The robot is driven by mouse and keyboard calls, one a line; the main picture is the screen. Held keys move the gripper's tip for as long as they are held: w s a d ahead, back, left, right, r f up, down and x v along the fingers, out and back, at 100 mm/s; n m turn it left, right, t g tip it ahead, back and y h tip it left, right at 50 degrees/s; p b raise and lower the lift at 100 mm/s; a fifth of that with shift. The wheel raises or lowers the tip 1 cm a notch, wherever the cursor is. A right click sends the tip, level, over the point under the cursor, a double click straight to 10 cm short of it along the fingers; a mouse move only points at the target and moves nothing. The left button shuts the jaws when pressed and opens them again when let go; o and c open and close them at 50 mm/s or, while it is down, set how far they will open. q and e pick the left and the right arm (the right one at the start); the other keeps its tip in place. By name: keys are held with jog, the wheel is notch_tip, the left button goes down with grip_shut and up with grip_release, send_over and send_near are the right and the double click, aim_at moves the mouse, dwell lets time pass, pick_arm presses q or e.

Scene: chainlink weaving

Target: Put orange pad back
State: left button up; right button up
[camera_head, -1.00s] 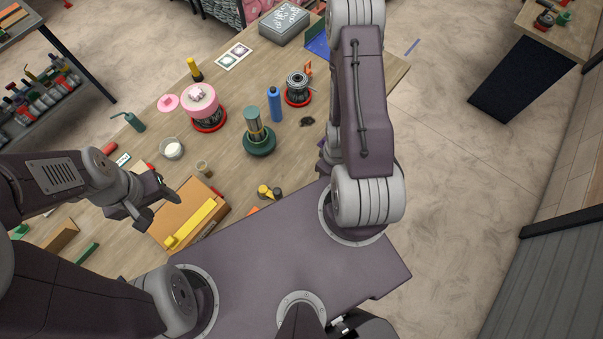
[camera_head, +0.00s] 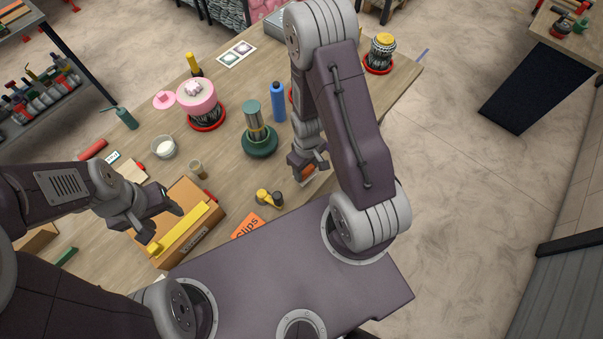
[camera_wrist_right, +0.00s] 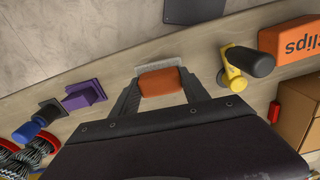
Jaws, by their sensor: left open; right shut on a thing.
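My right gripper (camera_wrist_right: 160,88) is shut on an orange pad (camera_wrist_right: 160,82), which sits between its two fingers. A pale grey strip shows along the pad's far edge. In the head view the right gripper (camera_head: 307,160) points down near the table's front right edge, with a bit of the orange pad (camera_head: 306,173) below it. I cannot tell if the pad touches the table. My left gripper (camera_head: 164,220) is open and empty above the cardboard box (camera_head: 205,228) with the yellow bar (camera_head: 182,230).
An orange clips box (camera_head: 247,226) and a yellow-and-black object (camera_head: 268,198) lie near the front edge. A green-based cylinder (camera_head: 255,130), a blue bottle (camera_head: 277,102) and a yellow-topped spool (camera_head: 380,53) stand farther back. A purple block (camera_wrist_right: 83,95) is left of the right gripper.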

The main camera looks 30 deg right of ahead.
jog(key=shift+w+a+f, duration=0.45)
jog(key=shift+w, duration=0.3)
jog(key=shift+s+f+p, duration=0.25)
jog(key=shift+f+p, duration=0.25)
jog(key=shift+f, duration=0.7)
jog(key=shift+f+p, duration=0.3)
jog(key=shift+f, duration=0.05)
jog(key=shift+w+f, duration=0.2)
jog(key=shift+f, duration=0.15)
jog(key=shift+f+b, duration=0.2)
jog(key=shift+b, duration=0.1)
jog(key=o, duration=1.1)
jog(key=shift+s+r, duration=0.1)
jog(key=shift+o, duration=0.4)
